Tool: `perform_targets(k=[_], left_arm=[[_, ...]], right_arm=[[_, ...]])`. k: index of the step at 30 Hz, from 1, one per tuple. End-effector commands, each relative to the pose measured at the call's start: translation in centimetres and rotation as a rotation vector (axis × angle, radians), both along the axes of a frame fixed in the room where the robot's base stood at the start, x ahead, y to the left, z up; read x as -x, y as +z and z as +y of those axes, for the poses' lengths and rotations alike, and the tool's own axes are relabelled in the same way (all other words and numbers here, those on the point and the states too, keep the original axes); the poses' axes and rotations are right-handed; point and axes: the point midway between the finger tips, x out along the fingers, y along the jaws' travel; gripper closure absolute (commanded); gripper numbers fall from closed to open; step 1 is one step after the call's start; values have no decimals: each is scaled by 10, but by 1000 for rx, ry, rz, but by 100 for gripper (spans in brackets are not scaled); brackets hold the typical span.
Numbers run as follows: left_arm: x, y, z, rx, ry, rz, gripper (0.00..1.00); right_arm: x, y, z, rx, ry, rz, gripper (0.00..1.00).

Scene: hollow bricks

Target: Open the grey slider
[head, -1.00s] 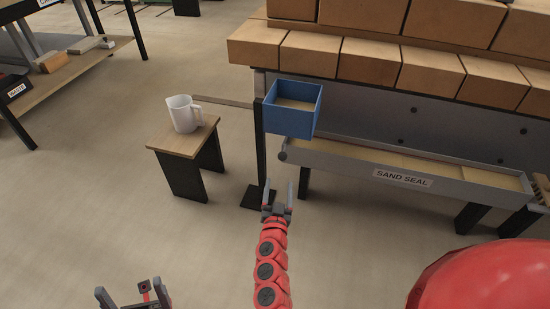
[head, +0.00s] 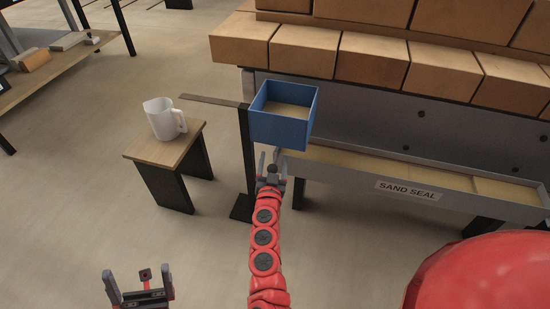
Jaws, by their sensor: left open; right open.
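A flat grey bar (head: 213,101) reaches left from near the top of a dark post (head: 246,160); I cannot tell whether it is the slider. A grey trough (head: 335,167) labelled SAND SEAL runs along the front of the brick stack, and its left end is partly hidden by my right gripper. My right gripper (head: 272,160) is open and empty, just below the blue box and in front of the trough's left end; contact cannot be told. My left gripper (head: 138,280) is open and empty over the floor at the bottom left.
A blue box (head: 284,125) with sand-coloured contents stands beside the post top, close above my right gripper. A white jug (head: 160,119) stands on a small wooden table (head: 165,152) at the left. Large bricks (head: 375,60) are stacked behind.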

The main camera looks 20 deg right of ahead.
Motion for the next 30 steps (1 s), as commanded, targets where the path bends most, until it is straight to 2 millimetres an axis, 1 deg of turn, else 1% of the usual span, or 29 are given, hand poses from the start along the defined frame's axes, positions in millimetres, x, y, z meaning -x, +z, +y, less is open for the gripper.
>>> perform_targets(k=[6,7,11,12,14,15,17,18,30], left_arm=[[0,0,0,0,0,0,5],[0,0,0,0,0,0,5],[0,0,0,0,0,0,5],[0,0,0,0,0,0,5],[0,0,0,0,0,0,5],[0,0,0,0,0,0,5],[0,0,0,0,0,0,5],[0,0,0,0,0,0,5],[0,0,0,1,0,0,5]], right_arm=[[0,0,0,-1,0,0,29],[0,0,0,-1,0,0,33],[0,0,0,-1,0,0,56],[0,0,0,-1,0,0,63],[0,0,0,-1,0,0,74],[0,0,0,-1,0,0,81],[0,0,0,-1,0,0,92],[0,0,0,-1,0,0,99],[0,0,0,-1,0,0,100]])
